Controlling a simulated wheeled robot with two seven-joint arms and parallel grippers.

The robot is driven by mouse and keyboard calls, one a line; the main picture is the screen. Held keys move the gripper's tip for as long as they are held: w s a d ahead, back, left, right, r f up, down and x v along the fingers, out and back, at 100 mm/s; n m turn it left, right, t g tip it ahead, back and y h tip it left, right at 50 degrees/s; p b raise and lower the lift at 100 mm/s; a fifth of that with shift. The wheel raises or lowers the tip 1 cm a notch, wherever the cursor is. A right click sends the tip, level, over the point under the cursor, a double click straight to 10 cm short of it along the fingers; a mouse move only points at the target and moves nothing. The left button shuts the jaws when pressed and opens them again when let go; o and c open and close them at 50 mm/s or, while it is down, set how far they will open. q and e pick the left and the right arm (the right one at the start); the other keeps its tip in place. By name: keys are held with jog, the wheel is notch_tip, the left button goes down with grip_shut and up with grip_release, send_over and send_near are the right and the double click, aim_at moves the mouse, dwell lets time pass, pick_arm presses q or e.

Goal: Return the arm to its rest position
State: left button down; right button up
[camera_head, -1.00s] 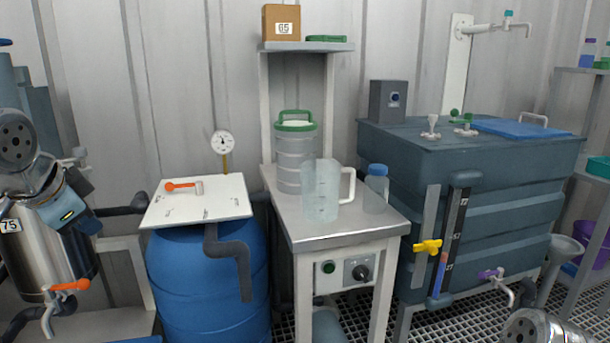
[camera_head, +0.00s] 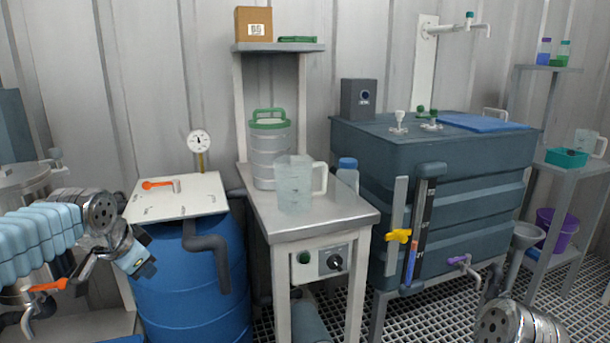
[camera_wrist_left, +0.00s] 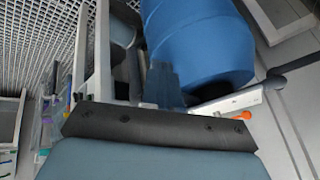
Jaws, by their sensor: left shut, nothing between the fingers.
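My left arm comes in from the left in the head view, with its pale blue ribbed sleeve low at the edge. My left gripper (camera_head: 143,265) is shut and empty, in front of the upper left side of the blue drum (camera_head: 190,290). In the left wrist view the closed fingers (camera_wrist_left: 163,84) point toward the drum (camera_wrist_left: 200,45), with a gap I cannot judge. Part of my right arm shows at the bottom right of the head view; its gripper is out of sight.
A steel vessel with an orange-handled tap (camera_head: 48,286) stands behind my left arm. The drum's white lid (camera_head: 176,198) carries an orange valve. A bench (camera_head: 310,215) holds a clear jug (camera_head: 294,184). A dark tank (camera_head: 450,165) stands right, above grated floor.

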pick_arm(q)
jog(key=s+d+f+n+g+h, duration=0.1)
jog(key=d+f, duration=0.4)
jog(key=f, duration=0.5)
jog(key=d+f+n+g+h, duration=0.1)
jog(key=d+f, duration=0.3)
jog(key=f, duration=0.7)
jog(key=s+d+f+n+g+h, duration=0.1)
jog(key=d+f, duration=0.4)
jog(key=f, duration=0.5)
jog(key=s+d+f+n+g, duration=0.1)
jog(key=s+d+f, duration=0.3)
jog(key=s+f, duration=0.4)
jog(key=s+d+f+n+g+h, duration=0.1)
jog(key=s+d+f+n, duration=0.2)
jog(key=s+f, duration=0.5)
jog(key=s+n, duration=0.1)
jog(key=s, duration=0.1)
jog(key=shift+s+d+f+g, duration=0.3)
jog(key=shift+s+d, duration=0.05)
